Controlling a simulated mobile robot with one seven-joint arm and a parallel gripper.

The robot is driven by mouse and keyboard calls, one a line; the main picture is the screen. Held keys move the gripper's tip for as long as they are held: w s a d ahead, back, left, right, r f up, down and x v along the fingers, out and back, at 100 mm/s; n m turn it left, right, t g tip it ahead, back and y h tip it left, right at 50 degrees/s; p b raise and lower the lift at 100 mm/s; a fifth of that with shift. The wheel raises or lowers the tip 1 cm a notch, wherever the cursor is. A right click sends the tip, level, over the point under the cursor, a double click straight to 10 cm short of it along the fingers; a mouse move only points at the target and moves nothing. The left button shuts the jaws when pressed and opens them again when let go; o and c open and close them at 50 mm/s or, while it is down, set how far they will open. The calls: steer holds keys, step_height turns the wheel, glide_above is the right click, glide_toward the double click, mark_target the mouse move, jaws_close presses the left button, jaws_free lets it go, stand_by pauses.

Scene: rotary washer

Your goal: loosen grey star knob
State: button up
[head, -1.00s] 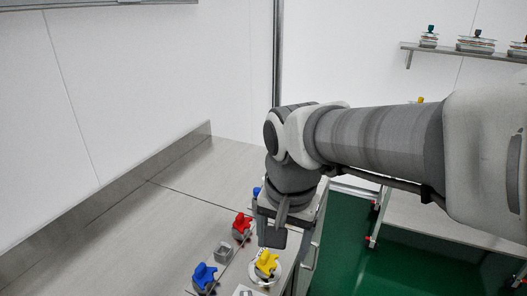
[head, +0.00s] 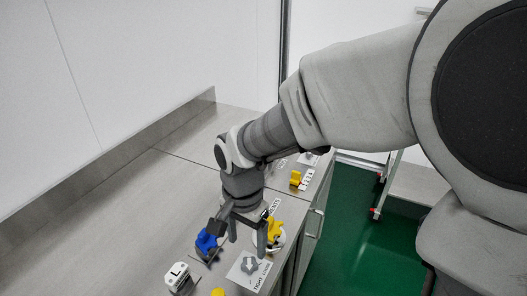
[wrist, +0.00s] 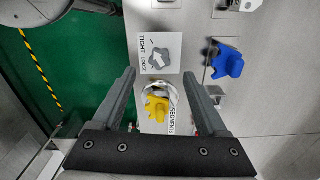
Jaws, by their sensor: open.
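A grey star-shaped form with a white arrow (wrist: 159,53) lies on a white plate marked TIGHT and LOOSE. I take it as the grey star knob; I cannot tell how far it rises from the plate. It also shows in the head view (head: 250,265), on the counter near its front edge. My gripper (head: 246,236) points down above the counter, open and empty. In the wrist view my gripper (wrist: 159,74) has its fingers spread to either side, with the star form just beyond the tips. A yellow knob (wrist: 156,108) shows between the fingers, apart from them.
A blue knob (head: 207,242) stands left of my gripper. Another yellow piece (head: 296,178) stands farther back. A white block marked L (head: 178,277) is at the front left. The counter's left part (head: 95,235) is clear. Green floor (head: 345,235) lies to the right.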

mark_target(248, 265)
step_height(248, 265, down, 8)
steer(key=shift+r+b, duration=0.1)
steer(key=shift+b, duration=0.5)
steer(key=shift+c, duration=0.3)
jaws_close()
